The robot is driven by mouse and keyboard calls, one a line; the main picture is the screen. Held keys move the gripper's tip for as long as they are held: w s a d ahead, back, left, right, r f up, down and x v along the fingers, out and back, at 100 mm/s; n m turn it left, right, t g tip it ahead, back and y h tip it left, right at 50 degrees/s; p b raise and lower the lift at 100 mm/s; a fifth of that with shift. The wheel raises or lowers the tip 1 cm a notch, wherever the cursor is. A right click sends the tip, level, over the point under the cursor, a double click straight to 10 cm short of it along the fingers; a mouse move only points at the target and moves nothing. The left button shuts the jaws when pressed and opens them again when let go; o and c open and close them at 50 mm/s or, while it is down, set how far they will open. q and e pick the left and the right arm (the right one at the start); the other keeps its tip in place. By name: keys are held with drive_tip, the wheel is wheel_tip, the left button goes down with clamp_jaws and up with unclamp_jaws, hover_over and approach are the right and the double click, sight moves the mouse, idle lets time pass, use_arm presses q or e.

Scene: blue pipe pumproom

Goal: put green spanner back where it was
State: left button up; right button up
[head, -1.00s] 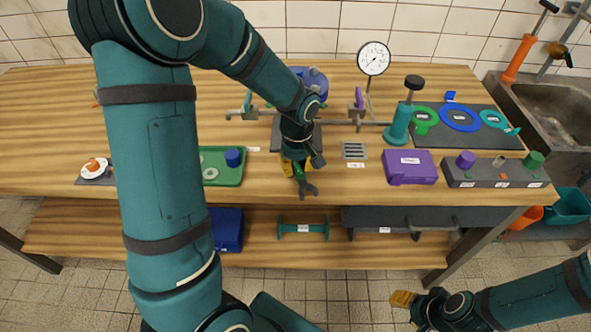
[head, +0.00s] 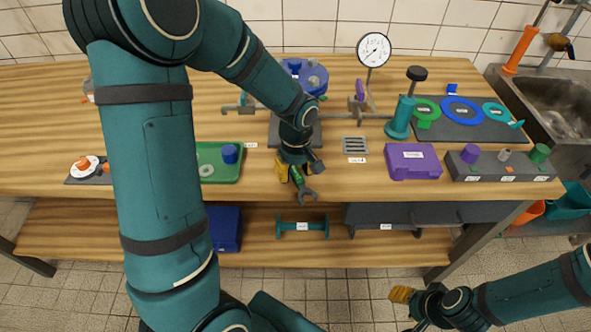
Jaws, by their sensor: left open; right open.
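The green spanner (head: 298,180), with a grey open-ended jaw, shows in the head view near the front edge of the bench. Its grey end points toward the viewer and overlaps the bench's front edge in the picture. My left gripper (head: 291,173), with yellow fingers, is open around or just beside the spanner's upper part. The gripper hides that part, and I cannot tell whether the fingers touch it or whether it rests on the bench. My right gripper (head: 402,295) is open and empty at the lower right, over the floor.
A green tray (head: 229,174) with a blue cylinder lies left of the spanner. A grey grate (head: 354,145) and a purple case (head: 415,172) lie right. A dark mat (head: 312,141) is behind my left wrist. A dial gauge (head: 373,50) stands behind. A lower shelf (head: 340,250) runs below.

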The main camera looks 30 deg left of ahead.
sight(296, 172)
use_arm(q)
drive_tip(key=shift+r, duration=0.2)
wheel_tip(296, 172, up, 12)
drive_tip(key=p, duration=0.3)
use_arm(e)
drive_tip(key=r, duration=0.3)
drive_tip(key=shift+s+r, duration=0.2)
drive_tip(key=shift+s, duration=0.1)
